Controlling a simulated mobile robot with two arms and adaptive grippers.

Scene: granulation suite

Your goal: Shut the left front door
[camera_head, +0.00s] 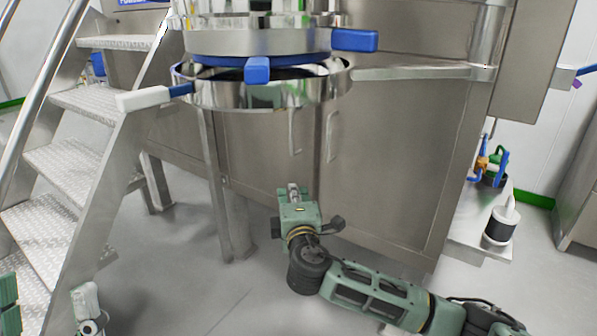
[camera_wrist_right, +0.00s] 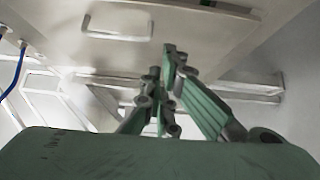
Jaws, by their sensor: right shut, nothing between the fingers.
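The left front door (camera_head: 258,145) is a plain steel panel on the cabinet in the middle of the head view, with a slim vertical handle (camera_head: 296,132) near its right edge. Whether it stands slightly ajar I cannot tell. My right gripper (camera_head: 293,188) is shut and empty, below that handle and near the lower part of the door by the seam. Contact is unclear. In the right wrist view, the closed fingers (camera_wrist_right: 164,66) point at a steel panel with a handle (camera_wrist_right: 117,27). My left gripper's fingers do not show.
The right door (camera_head: 385,165) has its own handle (camera_head: 332,136). A round steel vessel with blue clamps (camera_head: 257,70) overhangs the door tops. Metal steps (camera_head: 70,165) stand at left. A low plinth (camera_head: 470,235) with fittings is at right. Floor before the cabinet is clear.

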